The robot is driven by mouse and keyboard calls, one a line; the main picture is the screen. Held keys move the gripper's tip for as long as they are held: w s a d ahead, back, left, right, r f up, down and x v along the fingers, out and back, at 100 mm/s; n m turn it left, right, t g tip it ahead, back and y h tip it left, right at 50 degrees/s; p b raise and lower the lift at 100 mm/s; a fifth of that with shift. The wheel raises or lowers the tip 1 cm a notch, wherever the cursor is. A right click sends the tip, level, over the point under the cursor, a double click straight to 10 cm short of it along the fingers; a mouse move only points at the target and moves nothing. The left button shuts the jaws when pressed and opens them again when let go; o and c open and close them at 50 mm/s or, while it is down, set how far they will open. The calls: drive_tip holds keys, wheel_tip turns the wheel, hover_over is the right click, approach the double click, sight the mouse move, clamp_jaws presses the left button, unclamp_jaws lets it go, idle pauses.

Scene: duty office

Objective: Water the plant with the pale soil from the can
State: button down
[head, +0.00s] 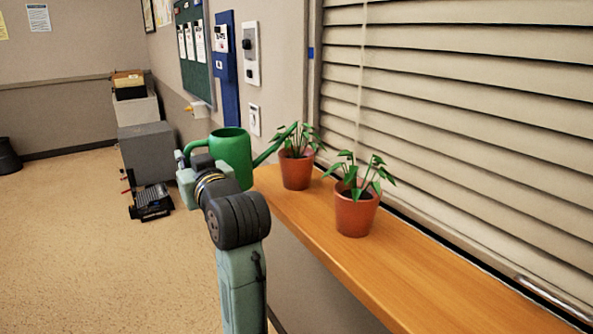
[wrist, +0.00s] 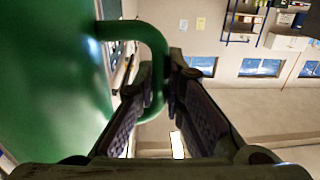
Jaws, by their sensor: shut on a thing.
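The green watering can (head: 231,156) is held up at the far left end of the wooden sill, with its spout reaching right toward the far plant (head: 298,140). My gripper (wrist: 160,78) is shut on the can's handle (wrist: 160,48); the can body fills the left of the wrist view. The far plant's terracotta pot (head: 297,174) stands on the sill, and the spout tip is close to its leaves. The near plant (head: 362,178) stands closer to me in a similar pot (head: 356,216). Its soil looks dark; leaves partly hide the far plant's soil, and its shade is hard to tell.
The wooden sill (head: 440,270) runs along the wall under the window blinds (head: 460,100); its near part is bare. A grey cabinet (head: 149,150) and a dark item (head: 152,205) on the floor stand beyond at left.

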sight(186, 148)
drive_tip(key=shift+r+p, duration=1.95)
drive_tip(key=shift+r, duration=0.55)
drive_tip(key=shift+s+f, duration=0.1)
